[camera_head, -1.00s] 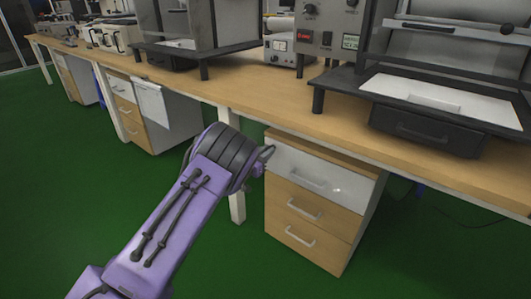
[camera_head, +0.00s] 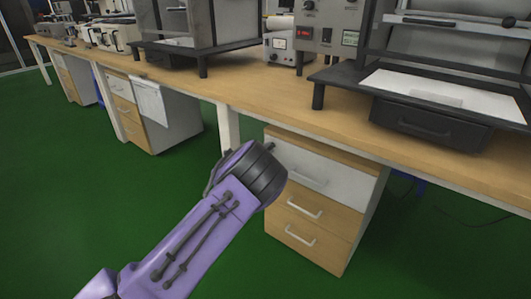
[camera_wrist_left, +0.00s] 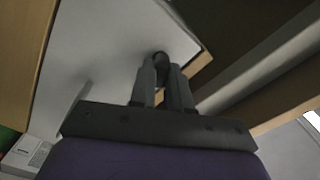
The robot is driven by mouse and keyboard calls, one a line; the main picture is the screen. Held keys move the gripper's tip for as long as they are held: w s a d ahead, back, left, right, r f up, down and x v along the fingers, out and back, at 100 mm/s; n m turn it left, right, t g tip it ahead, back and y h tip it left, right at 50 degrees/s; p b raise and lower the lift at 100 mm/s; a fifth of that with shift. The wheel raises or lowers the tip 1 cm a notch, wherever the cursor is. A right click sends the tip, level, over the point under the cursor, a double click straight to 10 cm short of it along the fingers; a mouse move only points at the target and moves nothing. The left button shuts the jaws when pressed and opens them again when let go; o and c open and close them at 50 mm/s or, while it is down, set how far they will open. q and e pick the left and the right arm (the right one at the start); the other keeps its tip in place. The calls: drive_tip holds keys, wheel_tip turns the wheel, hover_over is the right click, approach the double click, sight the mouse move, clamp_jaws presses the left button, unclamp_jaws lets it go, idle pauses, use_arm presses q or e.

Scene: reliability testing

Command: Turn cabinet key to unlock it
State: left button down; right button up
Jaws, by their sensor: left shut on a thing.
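The cabinet (camera_head: 346,182) stands under the bench, with a white top drawer and two wood-coloured drawers below, all closed. In the left wrist view, the white drawer front (camera_wrist_left: 110,45) fills the upper left. A small dark rounded piece, seemingly the key (camera_wrist_left: 160,60), shows between the fingertips at that front. My left gripper (camera_wrist_left: 162,80) is shut on it. In the head view, my purple left arm and dark wrist cover part of the top drawer, and only a bit of the left gripper (camera_head: 269,147) shows past the wrist. My right gripper is not in view.
The wooden bench top (camera_head: 245,95) overhangs the cabinet and carries instruments, including a dark-framed machine (camera_head: 430,125) at the right. A white bench leg (camera_head: 229,128) stands left of the cabinet. The green floor (camera_head: 110,200) is clear at left.

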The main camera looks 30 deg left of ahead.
use_arm(q)
drive_tip(key=shift+w+r+m+b, duration=0.1)
drive_tip(key=shift+m+b, duration=0.5)
drive_tip(key=shift+m, duration=0.9)
drive_tip(key=shift+r+m+b, duration=0.1)
drive_tip(key=shift+m+b, duration=0.5)
drive_tip(key=shift+m, duration=0.9)
drive_tip(key=c, duration=1.3)
unclamp_jaws()
drive_tip(key=shift+o, duration=1.1)
drive_tip(key=s+p, duration=0.2)
drive_tip(key=s, duration=0.8)
drive_tip(key=shift+s+a+f, duration=0.2)
drive_tip(key=shift+a+f, duration=0.05)
drive_tip(key=shift+a, duration=0.15)
